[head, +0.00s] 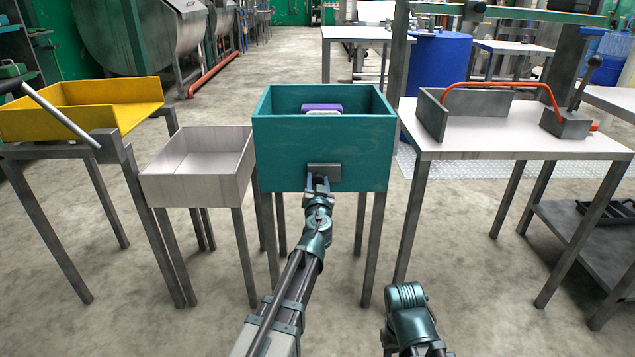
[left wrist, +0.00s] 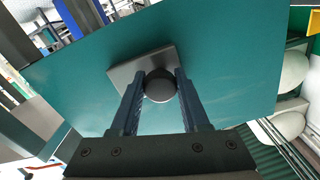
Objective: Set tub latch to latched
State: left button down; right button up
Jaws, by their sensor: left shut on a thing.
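The teal tub (head: 280,150) stands on dark legs in the middle of the head view, its front wall facing me. Its latch has a grey plate (head: 333,171) low on that wall. In the left wrist view the latch plate (left wrist: 125,77) looks tilted, with a dark round knob (left wrist: 160,86) standing out from it. My left gripper (head: 318,182) is at the latch; in the wrist view its two fingers (left wrist: 158,90) are closed on either side of the knob. Of my right arm, only links show at the bottom of the head view; its fingers do not show.
A purple and white item (head: 322,107) lies inside the tub. A pale open box (head: 195,187) and a yellow tray (head: 110,95) stand to the left. To the right is a table (head: 480,140) with a red-piped lever fixture (head: 566,122). The floor in front is clear.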

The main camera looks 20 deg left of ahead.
aim_at(332, 175)
dwell(0.3)
pick_arm(q)
jog(key=shift+w+d, duration=0.2)
jog(key=shift+d, duration=0.5)
jog(key=shift+w+d, duration=0.2)
jog(key=shift+d, duration=0.55)
jog(key=shift+w+d, duration=0.2)
jog(key=shift+d, duration=0.5)
jog(key=shift+c, duration=1.9)
grip_release()
jog(key=shift+d, duration=0.1)
jog(key=v, duration=1.3)
jog(key=shift+s, duration=0.4)
